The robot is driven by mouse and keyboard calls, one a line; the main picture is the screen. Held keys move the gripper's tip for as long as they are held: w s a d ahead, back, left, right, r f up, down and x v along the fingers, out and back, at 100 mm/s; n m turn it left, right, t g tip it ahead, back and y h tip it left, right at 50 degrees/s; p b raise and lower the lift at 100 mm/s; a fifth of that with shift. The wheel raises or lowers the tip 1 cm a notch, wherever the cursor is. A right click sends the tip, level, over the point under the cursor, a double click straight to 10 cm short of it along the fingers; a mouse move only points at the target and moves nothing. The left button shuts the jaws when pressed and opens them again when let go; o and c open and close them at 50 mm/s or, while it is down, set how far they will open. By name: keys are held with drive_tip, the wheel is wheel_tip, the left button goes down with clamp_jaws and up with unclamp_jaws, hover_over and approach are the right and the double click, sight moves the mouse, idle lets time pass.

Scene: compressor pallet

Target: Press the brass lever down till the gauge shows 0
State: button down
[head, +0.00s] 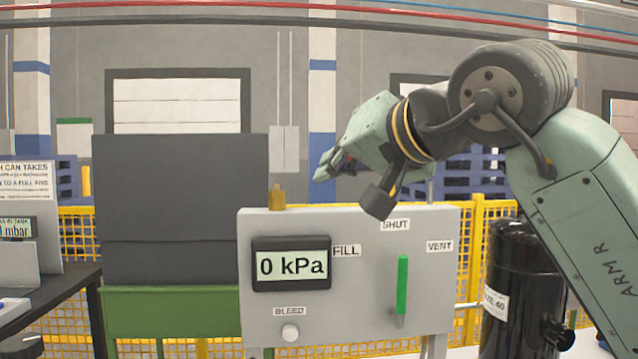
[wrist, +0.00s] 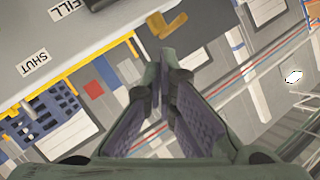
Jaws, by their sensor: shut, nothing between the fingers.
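A grey panel box (head: 355,290) carries a gauge (head: 290,264) whose display reads "0 kPa". A small brass lever (head: 277,198) stands on the box's top edge above the gauge; it also shows in the wrist view (wrist: 168,24), just beyond my fingertips. My gripper (head: 320,175) is shut and empty, up and to the right of the brass lever in the head view, with a gap between them. In the wrist view my gripper (wrist: 160,60) has its fingertips together. Whether the lever is fully down is hard to tell.
A green handle (head: 402,285) points up toward the SHUT label, between FILL and VENT. A white BLEED knob (head: 290,333) sits below the gauge. A black cylinder (head: 508,270) stands right of the box. A dark panel (head: 180,205) on a green base and yellow fencing (head: 75,225) stand behind.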

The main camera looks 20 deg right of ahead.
drive_tip(key=shift+v, duration=1.4)
drive_tip(key=shift+d, duration=0.1)
